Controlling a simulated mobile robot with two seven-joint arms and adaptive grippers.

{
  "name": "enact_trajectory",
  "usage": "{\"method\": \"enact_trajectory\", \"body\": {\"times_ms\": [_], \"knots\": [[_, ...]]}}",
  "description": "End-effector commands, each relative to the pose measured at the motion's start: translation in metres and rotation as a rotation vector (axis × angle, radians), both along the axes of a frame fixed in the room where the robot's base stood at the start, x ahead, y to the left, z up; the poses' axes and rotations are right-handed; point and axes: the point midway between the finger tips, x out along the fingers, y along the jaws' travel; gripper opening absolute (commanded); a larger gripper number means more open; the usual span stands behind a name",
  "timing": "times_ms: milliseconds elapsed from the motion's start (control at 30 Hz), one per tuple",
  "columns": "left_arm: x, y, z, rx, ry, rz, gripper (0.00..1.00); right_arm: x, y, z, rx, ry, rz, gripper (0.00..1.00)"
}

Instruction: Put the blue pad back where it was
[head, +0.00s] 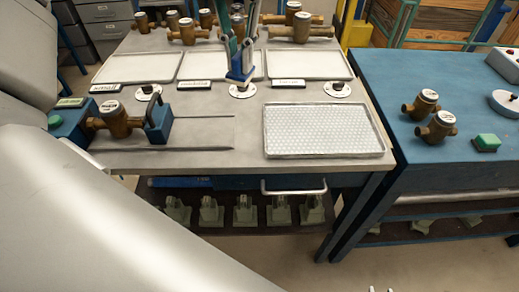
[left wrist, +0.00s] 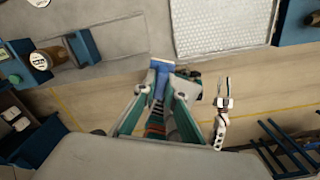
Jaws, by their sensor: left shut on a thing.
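My left gripper (head: 240,62) points down from the top of the head view, in front of the upper middle of the grey bench. Its teal fingers are shut on the blue pad (head: 239,76), which shows just above a round white dial in the picture. In the left wrist view the blue pad (left wrist: 160,67) is between the tips of the left gripper (left wrist: 160,84), and the fingers hide part of it. Only the tips of my right gripper (head: 381,290) show at the bottom of the head view, apart. The right gripper also shows in the left wrist view (left wrist: 224,92).
A brass meter (head: 115,120) sits between blue clamps at the bench's left. A mesh-lined tray (head: 324,130) lies at the right front, with several empty trays behind. The blue table (head: 440,85) at right holds two meters and a green-topped block (head: 487,142). Bare bench lies left of the mesh tray.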

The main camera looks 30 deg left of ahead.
Motion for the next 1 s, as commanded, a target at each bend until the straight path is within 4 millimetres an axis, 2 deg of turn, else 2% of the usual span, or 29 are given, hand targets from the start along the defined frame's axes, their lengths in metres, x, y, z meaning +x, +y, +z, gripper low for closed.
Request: {"method": "enact_trajectory", "body": {"times_ms": [167,500,700,1000], "knots": [[-0.001,0.001,-0.021,0.000,0.005,0.004,0.00,-0.001,0.002,-0.004,0.002,0.002,0.002,0.26],[-0.001,0.001,-0.103,0.000,0.006,0.003,0.00,-0.006,0.002,-0.019,0.002,0.017,0.000,0.26],[-0.001,0.001,-0.143,-0.001,0.004,0.003,0.00,-0.006,0.001,-0.023,-0.003,0.019,0.001,0.26],[0.000,0.001,-0.164,0.000,0.002,0.003,0.00,-0.002,0.000,-0.019,-0.004,0.008,0.000,0.26]]}}
